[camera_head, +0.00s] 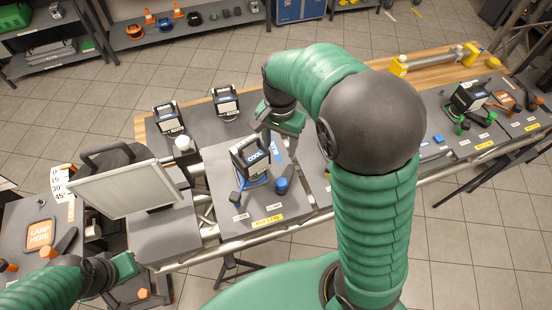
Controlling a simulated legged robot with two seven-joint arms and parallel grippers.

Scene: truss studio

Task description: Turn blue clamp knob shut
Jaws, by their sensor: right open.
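The blue clamp knob (282,186) sits at the front right of a lamp labelled COOL (252,157), on a grey board (215,172) in the middle.
A white panel light (120,187) stands between my left gripper and the COOL lamp. Two more lamps (168,118) (227,103) stand behind. A lamp with green knobs (467,97) is at the right. My right arm hides part of the bench.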

